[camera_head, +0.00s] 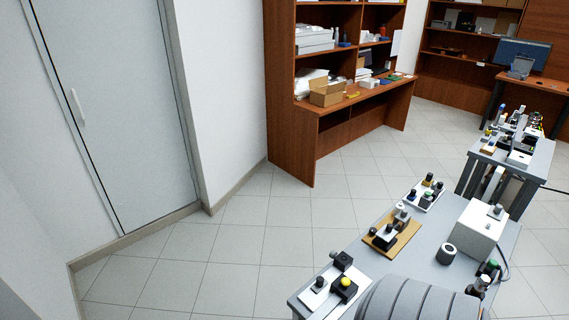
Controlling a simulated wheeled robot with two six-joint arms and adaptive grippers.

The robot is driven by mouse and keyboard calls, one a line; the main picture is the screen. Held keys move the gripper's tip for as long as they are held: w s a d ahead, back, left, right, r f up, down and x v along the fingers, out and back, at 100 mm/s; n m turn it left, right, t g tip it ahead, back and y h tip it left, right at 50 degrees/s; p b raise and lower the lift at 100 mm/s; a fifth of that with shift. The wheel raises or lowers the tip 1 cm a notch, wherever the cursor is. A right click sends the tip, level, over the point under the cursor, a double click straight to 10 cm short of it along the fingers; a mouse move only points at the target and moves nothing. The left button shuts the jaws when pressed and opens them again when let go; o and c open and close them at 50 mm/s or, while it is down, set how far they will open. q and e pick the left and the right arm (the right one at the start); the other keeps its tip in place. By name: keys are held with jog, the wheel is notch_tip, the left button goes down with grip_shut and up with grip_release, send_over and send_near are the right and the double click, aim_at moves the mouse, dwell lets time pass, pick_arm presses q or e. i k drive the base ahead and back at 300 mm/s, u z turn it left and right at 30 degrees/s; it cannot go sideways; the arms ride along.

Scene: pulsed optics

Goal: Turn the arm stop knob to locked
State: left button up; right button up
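Neither of my grippers is in view. A grey table (429,256) at the lower right carries several small devices with knobs. I cannot tell which of them is the arm stop knob, or how it is turned. At the table's near left corner is a black block with a yellow round top (345,284). A dark knob-like part (343,260) stands just behind it. A white box (477,230) with a small dark knob on top (497,211) stands on the right side.
A brown board (406,233) with small dark devices lies on the table, near a dark ring (446,254). A large grey ribbed rounded object (415,300) fills the bottom edge. Another bench (535,165) stands behind. The tiled floor (235,245) at left is clear before shelves (292,140).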

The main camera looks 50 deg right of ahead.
aim_at(333, 254)
jog(key=u, duration=0.1)
jog(key=i, duration=2.25)
jog(key=z, duration=2.9)
jog(key=i, duration=1.2)
jog(key=z, duration=2.25)
